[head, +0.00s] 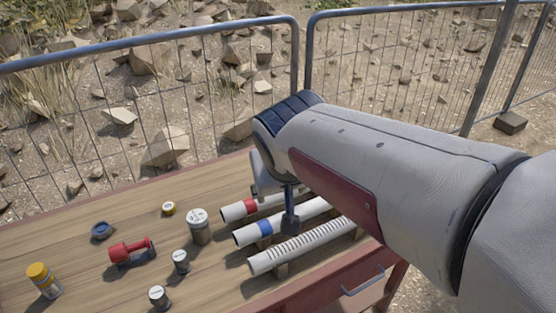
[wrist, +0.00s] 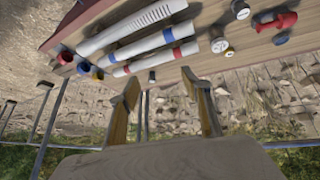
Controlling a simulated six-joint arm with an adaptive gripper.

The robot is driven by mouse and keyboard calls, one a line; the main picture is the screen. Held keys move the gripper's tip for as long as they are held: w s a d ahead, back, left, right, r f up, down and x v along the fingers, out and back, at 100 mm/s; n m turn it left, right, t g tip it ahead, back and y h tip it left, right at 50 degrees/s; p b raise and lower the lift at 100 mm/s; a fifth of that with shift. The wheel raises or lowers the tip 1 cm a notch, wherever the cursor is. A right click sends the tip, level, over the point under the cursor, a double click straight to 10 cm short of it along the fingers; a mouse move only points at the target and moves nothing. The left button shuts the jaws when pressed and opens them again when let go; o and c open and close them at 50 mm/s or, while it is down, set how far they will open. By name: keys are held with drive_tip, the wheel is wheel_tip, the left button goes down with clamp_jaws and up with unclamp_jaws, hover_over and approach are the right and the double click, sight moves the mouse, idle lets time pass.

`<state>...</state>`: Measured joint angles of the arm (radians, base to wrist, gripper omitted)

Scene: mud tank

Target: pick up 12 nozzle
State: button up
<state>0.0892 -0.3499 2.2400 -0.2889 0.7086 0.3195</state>
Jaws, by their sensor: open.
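I cannot make out a number 12 on anything, so I cannot tell which piece is the nozzle. Small pieces stand on the wooden table: a grey-lidded jar (head: 198,228), two small grey-topped pieces (head: 181,262) (head: 159,298), and a red fitting (head: 130,250). My gripper (head: 290,218) hangs over the tubes in the head view, partly hidden by my arm. In the wrist view my gripper (wrist: 160,76) has its two fingers wide apart with nothing held.
Three white tubes lie side by side: red-banded (head: 250,206), blue-banded (head: 265,228) and ribbed (head: 300,246). A metal fence (head: 150,90) runs behind the table.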

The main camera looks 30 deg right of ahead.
drive_tip(key=w+d+f+m+h, duration=0.1)
drive_tip(key=w+d+f, duration=0.1)
drive_tip(key=w+d, duration=0.35)
drive_tip(key=w+d+f+m, duration=0.1)
drive_tip(key=w+d+f, duration=0.15)
drive_tip(key=w, duration=0.65)
drive_tip(key=w+d+f+h, duration=0.1)
drive_tip(key=w+d, duration=0.4)
drive_tip(key=w, duration=0.3)
drive_tip(key=w+d+f, duration=0.3)
drive_tip(key=w+f, duration=0.1)
drive_tip(key=f, duration=0.2)
drive_tip(key=w+d+f+m+t, duration=0.1)
drive_tip(key=w+d+f, duration=0.2)
drive_tip(key=f, duration=0.3)
drive_tip(key=w+d+f, duration=0.3)
drive_tip(key=w+f, duration=0.2)
drive_tip(key=f, duration=0.2)
drive_tip(key=shift+w+t, duration=0.3)
drive_tip(key=shift+w, duration=0.1)
drive_tip(key=shift+w+d+f, duration=0.1)
drive_tip(key=shift+d+f, duration=0.05)
drive_tip(key=shift+x, duration=1.1)
drive_tip(key=shift+w+f, duration=0.15)
